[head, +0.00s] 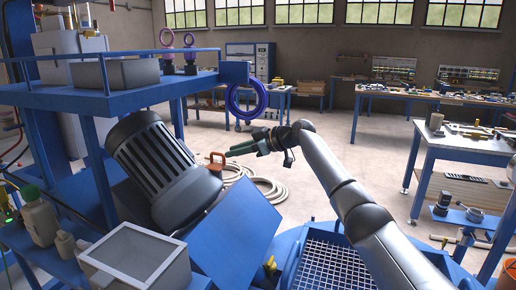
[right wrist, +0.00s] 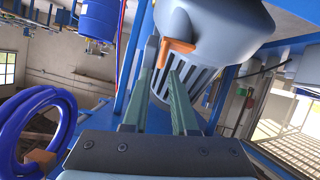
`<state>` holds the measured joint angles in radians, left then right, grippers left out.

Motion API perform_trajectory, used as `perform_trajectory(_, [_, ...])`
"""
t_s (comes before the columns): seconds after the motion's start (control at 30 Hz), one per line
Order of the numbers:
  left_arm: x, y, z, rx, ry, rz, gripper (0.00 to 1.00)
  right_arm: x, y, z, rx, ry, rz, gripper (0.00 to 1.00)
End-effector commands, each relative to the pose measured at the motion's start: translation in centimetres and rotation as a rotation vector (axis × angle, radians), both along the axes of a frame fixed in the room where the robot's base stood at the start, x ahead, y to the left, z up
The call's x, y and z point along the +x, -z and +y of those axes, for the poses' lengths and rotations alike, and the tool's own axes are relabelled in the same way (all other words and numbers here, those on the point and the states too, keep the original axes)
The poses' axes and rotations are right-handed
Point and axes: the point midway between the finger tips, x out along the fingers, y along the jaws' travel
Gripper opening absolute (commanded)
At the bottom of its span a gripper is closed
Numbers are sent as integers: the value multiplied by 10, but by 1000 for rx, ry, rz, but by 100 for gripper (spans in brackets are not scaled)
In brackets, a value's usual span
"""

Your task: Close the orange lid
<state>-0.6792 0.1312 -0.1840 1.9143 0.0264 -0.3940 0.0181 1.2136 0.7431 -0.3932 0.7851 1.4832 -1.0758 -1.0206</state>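A small orange lid (head: 216,160) sticks up at the end of the grey ribbed motor housing (head: 165,165) in the head view. In the right wrist view the orange lid (right wrist: 178,47) shows just beyond my fingertips, against the grey housing (right wrist: 215,35). My right gripper (head: 229,150) reaches in from the right, with its green fingers pointing at the lid. In the right wrist view its two fingers (right wrist: 162,62) are apart with nothing clearly held between them. Whether a finger touches the lid I cannot tell. My left gripper is not in view.
A blue ring (head: 246,99) hangs behind the gripper. A blue frame with a grid (head: 330,268) is at the front. Coiled hose (head: 262,190) lies on the open floor behind.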

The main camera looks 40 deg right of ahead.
Motion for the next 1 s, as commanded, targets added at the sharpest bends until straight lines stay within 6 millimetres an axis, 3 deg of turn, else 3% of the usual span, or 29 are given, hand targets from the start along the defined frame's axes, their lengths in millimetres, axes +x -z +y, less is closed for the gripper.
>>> perform_trajectory(0.3, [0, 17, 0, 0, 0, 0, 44, -50, -21, -25, -4, 2, -1, 26])
perform_trajectory(0.43, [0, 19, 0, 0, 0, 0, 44, -63, -27, -32, -2, 2, 1, 26])
perform_trajectory(1.0, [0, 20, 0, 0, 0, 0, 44, -70, -32, -35, -1, 0, 2, 26])
